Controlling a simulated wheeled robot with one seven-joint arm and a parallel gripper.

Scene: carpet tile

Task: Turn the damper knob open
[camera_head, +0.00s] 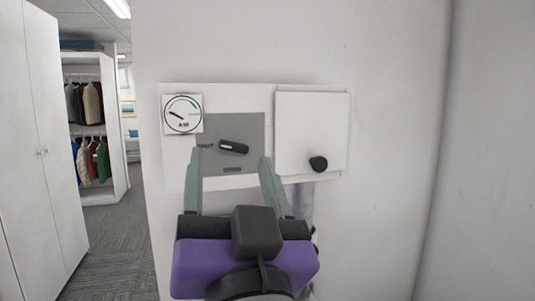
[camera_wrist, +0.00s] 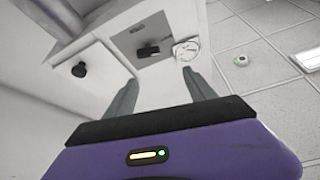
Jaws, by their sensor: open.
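The damper knob (camera_head: 234,147) is a black elongated handle on a grey plate (camera_head: 252,128) on the white wall panel. It lies nearly level, its right end slightly lower. Lettering beside its left end is partly covered by my finger. My gripper (camera_head: 232,160) is open and empty, its two grey fingers pointing at the panel on either side of the knob in the head view. In the wrist view the knob (camera_wrist: 148,49) shows beyond the fingertips (camera_wrist: 158,78), apart from them. I cannot tell the exact distance.
A round dial gauge (camera_head: 183,114) is left of the plate. A white cover box (camera_head: 312,115) with a round black knob (camera_head: 318,164) is to the right. White cabinets (camera_head: 38,140) and a clothes rack (camera_head: 88,130) stand at left. Carpet between them is clear.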

